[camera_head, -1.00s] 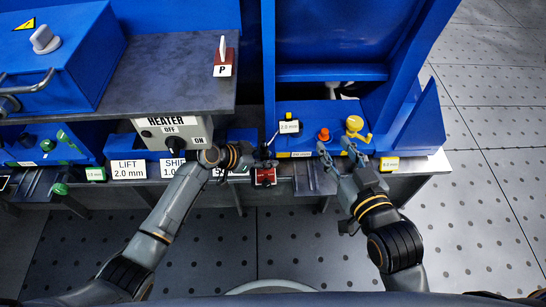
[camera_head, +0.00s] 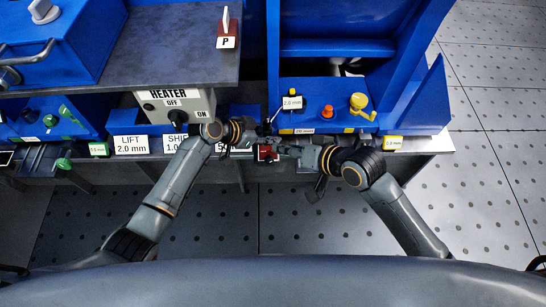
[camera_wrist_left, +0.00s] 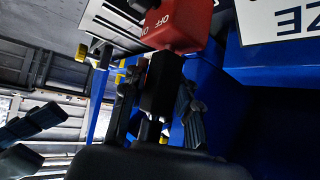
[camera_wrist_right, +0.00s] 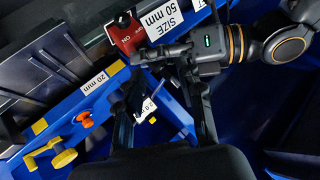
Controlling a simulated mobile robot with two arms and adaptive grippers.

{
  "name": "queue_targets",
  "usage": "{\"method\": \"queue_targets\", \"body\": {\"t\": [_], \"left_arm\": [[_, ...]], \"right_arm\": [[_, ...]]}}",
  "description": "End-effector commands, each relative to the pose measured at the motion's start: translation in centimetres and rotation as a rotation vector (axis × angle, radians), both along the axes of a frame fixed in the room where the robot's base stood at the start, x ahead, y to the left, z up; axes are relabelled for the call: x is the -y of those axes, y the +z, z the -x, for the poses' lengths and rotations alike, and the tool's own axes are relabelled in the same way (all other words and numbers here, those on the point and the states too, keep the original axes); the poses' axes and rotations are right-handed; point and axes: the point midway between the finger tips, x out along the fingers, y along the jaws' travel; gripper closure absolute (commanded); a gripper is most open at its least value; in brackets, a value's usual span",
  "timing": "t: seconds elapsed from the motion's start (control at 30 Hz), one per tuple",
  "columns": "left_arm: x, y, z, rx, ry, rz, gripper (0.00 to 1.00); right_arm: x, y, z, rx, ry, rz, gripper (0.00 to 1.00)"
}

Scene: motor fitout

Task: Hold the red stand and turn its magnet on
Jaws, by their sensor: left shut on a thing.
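The red stand (camera_head: 265,153) is at the bench's front edge in the head view. In the left wrist view its red block (camera_wrist_left: 182,28) shows OFF and ON lettering and a black knob (camera_wrist_left: 143,4), partly cut off by the frame. My left gripper (camera_wrist_left: 160,88) is shut on the stand's black part below the red block. The red stand also shows in the right wrist view (camera_wrist_right: 124,34), beside my left gripper's dark fingers. My right gripper (camera_wrist_right: 163,88) is open and empty, with its fingers pointing toward the stand. In the head view my right gripper (camera_head: 288,150) is just right of the stand.
A SIZE 50 mm label (camera_wrist_right: 163,19) is beside the stand. A blue fixture with an orange knob (camera_head: 327,111) and a yellow knob (camera_head: 359,101) stands behind on the right. The heater box (camera_head: 178,106) is to the left. Open floor lies in front.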

Motion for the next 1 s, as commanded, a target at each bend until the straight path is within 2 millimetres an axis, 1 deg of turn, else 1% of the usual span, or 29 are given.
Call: {"method": "queue_targets", "body": {"t": [0.03,0.13,0.27,0.37,0.47,0.57,0.8,0.9,1.0], "left_arm": [[-0.1,0.0,-0.1,0.002,0.004,0.000,1.00],[-0.1,0.0,-0.1,0.002,0.004,0.000,1.00],[-0.1,0.0,-0.1,0.003,0.004,0.000,1.00],[-0.1,0.0,-0.1,0.003,0.004,0.000,1.00],[-0.1,0.0,-0.1,0.003,0.004,0.000,1.00],[-0.1,0.0,-0.2,0.003,0.004,-0.001,1.00],[-0.1,0.0,-0.2,0.004,0.005,-0.001,1.00],[-0.1,0.0,-0.2,0.004,0.005,-0.001,1.00],[-0.1,0.0,-0.2,0.004,0.005,-0.001,1.00]], "right_arm": [[0.5,-1.1,-0.4,-0.071,0.002,0.010,0.63],[1.3,-3.0,-0.5,-0.204,-0.012,0.015,0.63],[2.3,-4.2,-0.5,-0.309,-0.033,0.024,0.63],[2.4,-4.8,-0.7,-0.340,-0.041,0.024,0.63],[1.8,-5.7,-1.0,-0.348,-0.042,0.025,0.63],[0.8,-7.0,-1.6,-0.347,-0.043,0.023,0.63],[-1.9,-10.8,-3.4,-0.343,-0.042,0.025,0.63],[-2.7,-12.0,-3.9,-0.343,-0.042,0.025,0.63],[-3.3,-12.9,-4.4,-0.341,-0.041,0.024,0.63]]}}
